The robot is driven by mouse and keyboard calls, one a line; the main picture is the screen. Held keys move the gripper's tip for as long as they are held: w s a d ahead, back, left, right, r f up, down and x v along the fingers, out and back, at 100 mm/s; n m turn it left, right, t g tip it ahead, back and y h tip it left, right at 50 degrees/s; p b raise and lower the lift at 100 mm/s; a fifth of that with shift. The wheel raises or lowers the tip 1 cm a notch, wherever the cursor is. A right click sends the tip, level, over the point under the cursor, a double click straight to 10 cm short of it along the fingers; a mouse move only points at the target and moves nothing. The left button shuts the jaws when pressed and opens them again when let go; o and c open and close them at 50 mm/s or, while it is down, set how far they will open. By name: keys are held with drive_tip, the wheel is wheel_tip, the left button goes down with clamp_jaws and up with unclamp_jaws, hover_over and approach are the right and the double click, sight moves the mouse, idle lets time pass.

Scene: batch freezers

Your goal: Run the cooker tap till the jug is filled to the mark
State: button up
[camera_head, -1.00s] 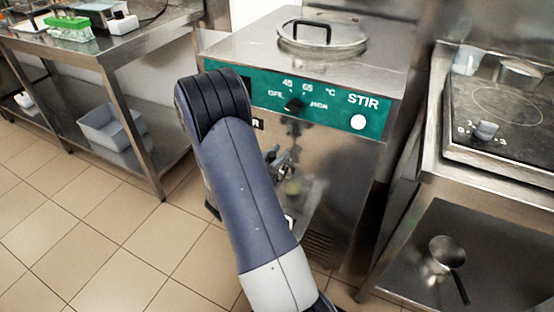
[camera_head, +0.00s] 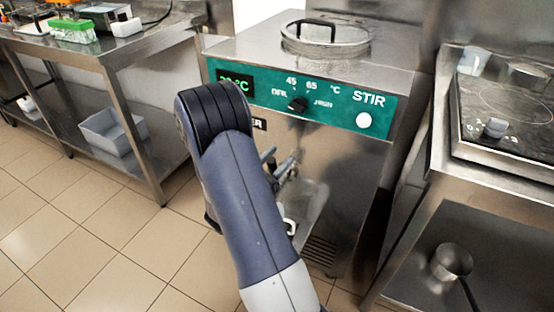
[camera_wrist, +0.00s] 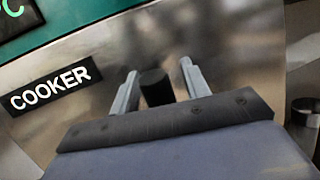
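The cooker (camera_head: 340,165) is a steel cabinet with a teal panel; its "COOKER" label (camera_wrist: 50,88) shows in the wrist view. A black tap handle (camera_wrist: 156,88) stands between the two grey fingers of my gripper (camera_wrist: 160,86). The fingers are apart, with a gap visible on each side of the handle. In the head view my gripper (camera_head: 280,165) shows partly beside my arm at the cooker's front. A white, handle-like piece (camera_head: 291,227) shows low beside my arm; it may belong to the jug. The jug's body, its mark and any water are hidden.
A drip ledge (camera_head: 313,204) juts from the cooker's front. A hob (camera_head: 500,105) stands to the right, with a saucepan (camera_head: 452,262) on the shelf below. A steel bench (camera_head: 105,62) with a grey bin (camera_head: 112,132) beneath is left. The tiled floor between is clear.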

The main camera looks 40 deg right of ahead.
drive_tip(key=shift+a, duration=0.1)
drive_tip(key=v, duration=1)
drive_tip(key=shift+a, duration=0.3)
drive_tip(key=shift+f, duration=0.1)
idle(1.3)
